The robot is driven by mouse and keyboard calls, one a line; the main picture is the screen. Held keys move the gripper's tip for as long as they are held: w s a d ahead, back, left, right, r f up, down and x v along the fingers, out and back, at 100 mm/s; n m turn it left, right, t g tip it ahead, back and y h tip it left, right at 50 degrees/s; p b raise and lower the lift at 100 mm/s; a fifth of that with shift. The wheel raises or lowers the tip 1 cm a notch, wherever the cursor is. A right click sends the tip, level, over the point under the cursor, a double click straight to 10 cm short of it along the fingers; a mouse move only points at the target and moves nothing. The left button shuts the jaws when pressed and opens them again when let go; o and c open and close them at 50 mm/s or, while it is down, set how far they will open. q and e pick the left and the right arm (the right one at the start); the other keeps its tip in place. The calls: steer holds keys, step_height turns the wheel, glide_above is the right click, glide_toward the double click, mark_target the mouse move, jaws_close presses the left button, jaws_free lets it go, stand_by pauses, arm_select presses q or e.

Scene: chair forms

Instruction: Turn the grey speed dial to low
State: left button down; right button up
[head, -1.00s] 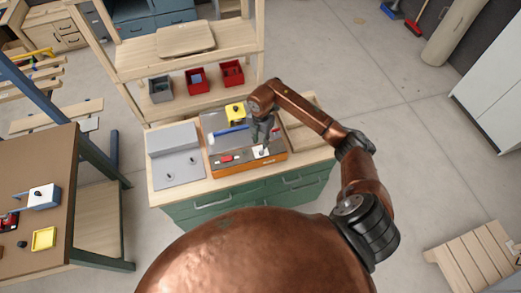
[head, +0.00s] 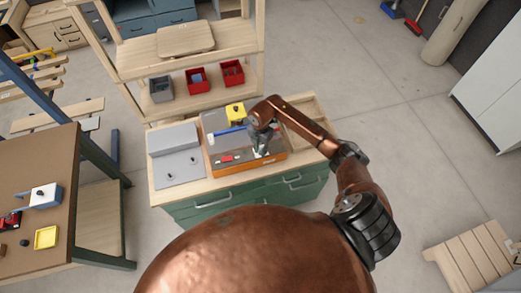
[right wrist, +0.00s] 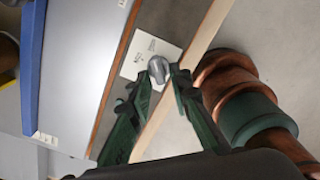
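The grey speed dial (right wrist: 158,69) sits on a white marked plate (right wrist: 142,56) in the right wrist view. The marks on the plate are too small to read. The plate is at the right front of an orange-edged machine (head: 259,168) on the workbench. My right gripper (right wrist: 161,76) points down at the dial, with its two fingertips on either side of it. The fingers are apart; whether they touch the dial is not clear. In the head view the right gripper (head: 260,150) hides most of the dial. My left gripper is not in view.
The machine also carries a red switch (head: 226,158), a blue bar (head: 230,130) and a yellow part (head: 235,113). A grey box (head: 172,138) stands left of it. Shelves with small bins (head: 196,80) rise behind. A brown table (head: 40,165) stands at the left.

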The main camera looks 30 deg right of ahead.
jaws_close()
steer(key=shift+n, duration=0.4)
steer(key=n+b, duration=0.1)
steer(key=n, duration=0.1)
steer(key=n+b, duration=0.1)
steer(key=b, duration=0.1)
steer(key=shift+s+d+f+n, duration=0.1)
steer(key=shift+d+f+n, duration=0.05)
steer(key=shift+n, duration=0.25)
steer(key=n+b, duration=0.3)
steer(key=n, duration=0.2)
steer(key=shift+s+d+b, duration=0.1)
steer(key=shift+d+b, duration=0.05)
steer(key=shift+b, duration=0.25)
steer(key=n+b, duration=0.2)
steer(key=n, duration=0.1)
steer(key=n+b, duration=0.2)
steer(key=shift+d+n, duration=0.2)
steer(key=shift+n, duration=0.2)
steer(key=shift+d+n+b, duration=0.1)
steer(key=shift+n+b, duration=1.3)
steer(key=shift+n, duration=0.9)
